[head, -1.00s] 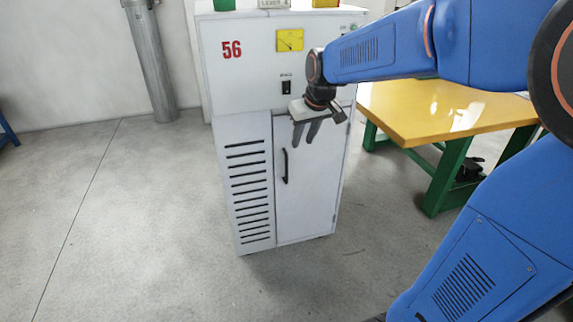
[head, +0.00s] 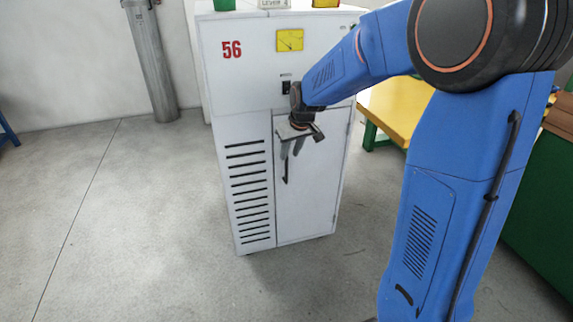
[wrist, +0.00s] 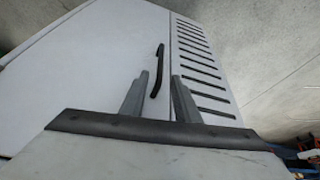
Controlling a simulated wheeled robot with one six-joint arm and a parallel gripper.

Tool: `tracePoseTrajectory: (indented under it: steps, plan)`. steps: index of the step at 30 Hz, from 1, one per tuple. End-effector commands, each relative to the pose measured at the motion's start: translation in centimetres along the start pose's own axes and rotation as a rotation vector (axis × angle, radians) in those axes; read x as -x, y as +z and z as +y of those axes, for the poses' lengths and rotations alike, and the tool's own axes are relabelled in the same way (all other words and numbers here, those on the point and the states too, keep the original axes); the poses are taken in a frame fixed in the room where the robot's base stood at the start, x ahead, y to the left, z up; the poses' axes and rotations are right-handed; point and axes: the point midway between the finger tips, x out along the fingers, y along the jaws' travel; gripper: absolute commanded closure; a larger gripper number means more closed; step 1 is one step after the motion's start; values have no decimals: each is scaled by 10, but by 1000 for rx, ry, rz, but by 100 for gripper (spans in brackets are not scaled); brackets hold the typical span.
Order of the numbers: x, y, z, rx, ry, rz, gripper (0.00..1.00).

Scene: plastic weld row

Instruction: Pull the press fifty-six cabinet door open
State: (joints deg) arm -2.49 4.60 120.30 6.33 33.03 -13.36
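The white cabinet (head: 255,140) bears a red 56 and stands upright on the floor. Its door (head: 307,205), right of the slotted panel, looks closed. The black door handle (head: 285,176) is a vertical bar near the door's left edge; my fingers cover its upper part in the head view. My gripper (head: 291,156) points down in front of it. In the wrist view, the handle (wrist: 157,70) appears beyond the gap between my two fingers (wrist: 160,84). The fingers are apart with nothing visibly clamped. I cannot tell whether they touch the handle.
A yellow-topped table (head: 394,108) with green legs stands right of the cabinet, partly behind my arm. A grey pipe (head: 150,60) stands at the back left. The floor (head: 130,220) left of the cabinet is clear.

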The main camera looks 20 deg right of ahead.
Motion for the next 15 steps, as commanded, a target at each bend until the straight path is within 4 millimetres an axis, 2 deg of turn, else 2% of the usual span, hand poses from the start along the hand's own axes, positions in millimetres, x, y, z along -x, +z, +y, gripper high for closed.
tracePoseTrajectory:
  steps: [3,9,15]
  plan:
    - [-22,1,0,0,0,-3,71]
    - [-54,1,0,0,0,-3,71]
    - [-73,0,0,0,0,-2,71]
